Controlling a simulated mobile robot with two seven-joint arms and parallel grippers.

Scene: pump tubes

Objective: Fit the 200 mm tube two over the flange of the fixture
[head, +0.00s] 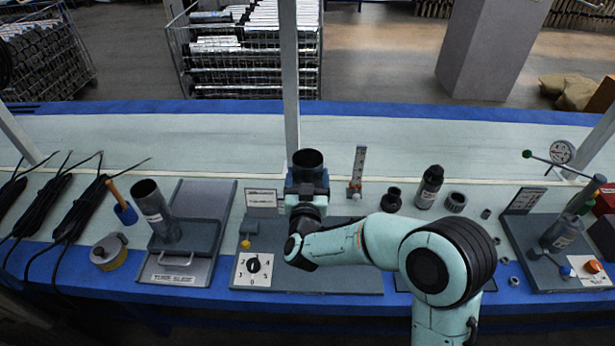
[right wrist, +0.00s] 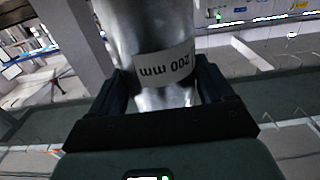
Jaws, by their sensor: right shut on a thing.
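The 200 mm tube (head: 308,159) is dark and open-topped in the head view. In the right wrist view the tube (right wrist: 160,45) is shiny metal, with an upside-down "200 mm" label. My right gripper (head: 307,185) is shut around it, one finger on each side. It stands about upright above the middle grey base plate (head: 345,283), which has a dial. I cannot make out the fixture's flange; my gripper and forearm cover part of that plate. The tube's lower end is hidden, so I cannot tell whether it touches anything. My left gripper is not in view.
Another labelled tube (head: 153,206) leans in a grey sled (head: 180,278) to the left. A small upright scale (head: 358,172), a dark bottle (head: 429,187) and several rings stand behind my arm. A third station (head: 555,275) is at the right. The bench's back strip is clear.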

